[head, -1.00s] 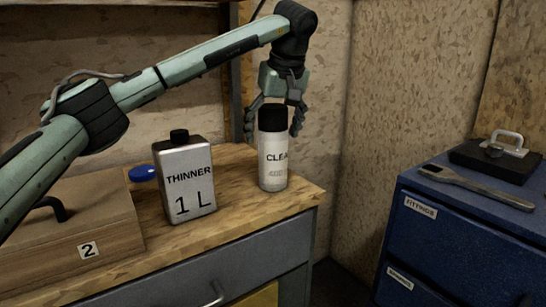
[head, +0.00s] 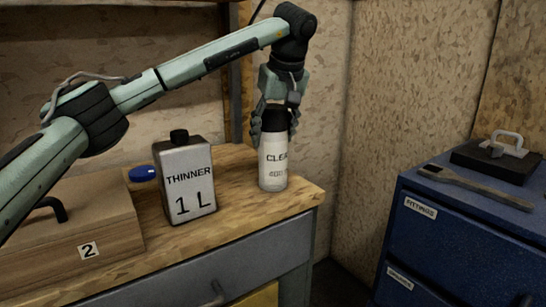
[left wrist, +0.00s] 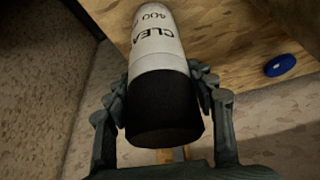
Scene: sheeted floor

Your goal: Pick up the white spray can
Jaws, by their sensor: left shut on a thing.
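The white spray can (head: 272,166), with a black cap and the letters "CLEA" on it, stands upright near the right end of the wooden bench top. My left gripper (head: 275,122) comes down from above and is shut on the can around its black cap. In the left wrist view the can (left wrist: 158,38) lies between the two fingers of the gripper (left wrist: 163,100), which touch it on both sides near the cap. The can's base appears to rest on the bench. My right gripper is not in view.
A grey thinner can (head: 187,180) stands left of the spray can, with a gap between them. A blue disc (head: 142,174) and a wooden box (head: 75,235) marked 2 are further left. A blue cabinet (head: 450,240) holding a wrench (head: 475,187) stands at right.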

